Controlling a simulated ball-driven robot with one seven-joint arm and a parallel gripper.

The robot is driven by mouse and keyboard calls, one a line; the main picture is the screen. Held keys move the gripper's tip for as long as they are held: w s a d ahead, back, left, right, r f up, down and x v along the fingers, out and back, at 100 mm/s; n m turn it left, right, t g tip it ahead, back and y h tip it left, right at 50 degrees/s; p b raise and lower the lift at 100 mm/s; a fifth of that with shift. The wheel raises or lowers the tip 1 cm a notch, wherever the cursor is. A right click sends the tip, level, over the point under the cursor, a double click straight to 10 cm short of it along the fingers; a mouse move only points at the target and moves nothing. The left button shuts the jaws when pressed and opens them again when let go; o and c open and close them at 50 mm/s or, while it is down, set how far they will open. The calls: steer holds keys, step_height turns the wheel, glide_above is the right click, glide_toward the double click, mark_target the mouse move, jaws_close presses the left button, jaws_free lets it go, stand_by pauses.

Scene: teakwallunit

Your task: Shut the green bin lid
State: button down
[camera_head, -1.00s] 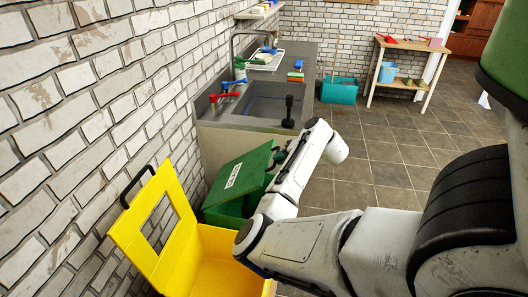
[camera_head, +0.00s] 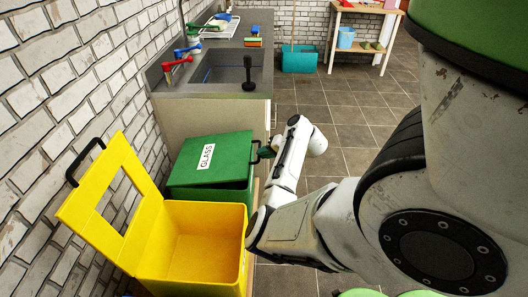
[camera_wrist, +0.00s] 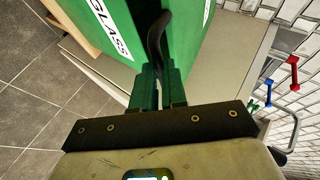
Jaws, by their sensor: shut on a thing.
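The green bin lid (camera_head: 215,153), with a white GLASS label, lies tilted over the green bin (camera_head: 215,194) in the head view, with a dark gap under its near edge. The lid also fills the top of the wrist view (camera_wrist: 185,30). In the wrist view my gripper (camera_wrist: 158,86) is shut on the lid's black curved handle (camera_wrist: 157,42). In the head view my gripper (camera_head: 264,151) is at the lid's right edge, small and partly hidden by my arm.
A yellow bin (camera_head: 202,214) with its lid standing open is directly in front of the green bin. A sink counter (camera_head: 215,92) stands behind, and a brick wall runs along the left. A teal box (camera_head: 299,60) and a wooden bench (camera_head: 362,25) are farther back. Tiled floor is clear to the right.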

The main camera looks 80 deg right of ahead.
steer(key=shift+s, duration=0.1)
steer(key=c, duration=1.2)
jaws_free()
steer(key=shift+o, duration=0.2)
steer(key=v, duration=1)
steer(key=shift+s+r+p, duration=0.2)
steer(key=shift+s+p, duration=0.15)
steer(key=shift+p, duration=0.05)
steer(key=shift+a, duration=0.1)
